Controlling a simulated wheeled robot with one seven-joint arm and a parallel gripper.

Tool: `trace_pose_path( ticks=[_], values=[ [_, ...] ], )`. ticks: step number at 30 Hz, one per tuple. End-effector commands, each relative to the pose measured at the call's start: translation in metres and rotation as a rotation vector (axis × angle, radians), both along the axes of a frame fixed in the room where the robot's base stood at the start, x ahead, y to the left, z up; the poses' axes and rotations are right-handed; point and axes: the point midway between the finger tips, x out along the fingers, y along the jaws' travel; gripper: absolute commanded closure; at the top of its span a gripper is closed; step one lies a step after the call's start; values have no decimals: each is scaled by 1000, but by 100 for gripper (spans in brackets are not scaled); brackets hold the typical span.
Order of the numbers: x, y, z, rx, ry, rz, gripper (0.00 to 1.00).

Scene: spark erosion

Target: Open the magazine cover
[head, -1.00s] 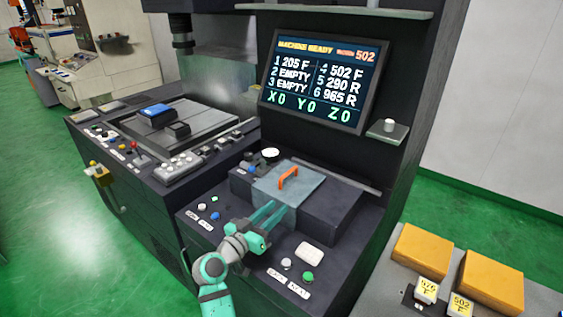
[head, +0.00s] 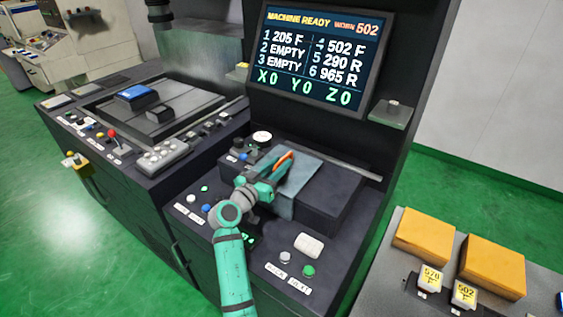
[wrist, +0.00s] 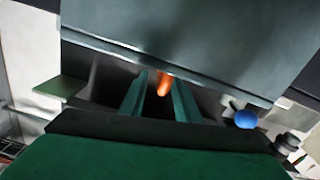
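The magazine cover (head: 306,174) is a blue-grey panel on top of the dark magazine box on the console, and it looks shut. Its orange handle (head: 287,157) stands on the cover, partly hidden by my gripper in the head view. My gripper (head: 277,167) is at the handle, reaching in from the front. In the wrist view, the two teal fingers (wrist: 159,84) are spread apart. The orange handle (wrist: 164,88) shows between them, with a gap visible on the left. Whether either finger touches the handle is unclear.
A screen (head: 318,58) reading MACHINE READY stands behind the box. A round white-topped knob (head: 262,137) and a blue button (head: 243,155) sit left of the cover. Buttons line the console's front. Yellow blocks (head: 424,236) lie on a bench at the right.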

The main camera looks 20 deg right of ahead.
Motion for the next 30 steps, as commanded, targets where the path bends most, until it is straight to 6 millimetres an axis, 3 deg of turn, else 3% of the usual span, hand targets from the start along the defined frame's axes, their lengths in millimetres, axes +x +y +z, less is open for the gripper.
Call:
trace_pose_path(
  ticks=[7, 16, 20, 26, 30],
  values=[
    [12, -13, 0, 0, 0, 2, 70],
    [13, -15, 0, 0, 0, 3, 70],
    [13, -14, 0, 0, 0, 3, 100],
    [13, -15, 0, 0, 0, 2, 100],
    [5, -27, 0, -1, 0, -9, 100]
  ],
)
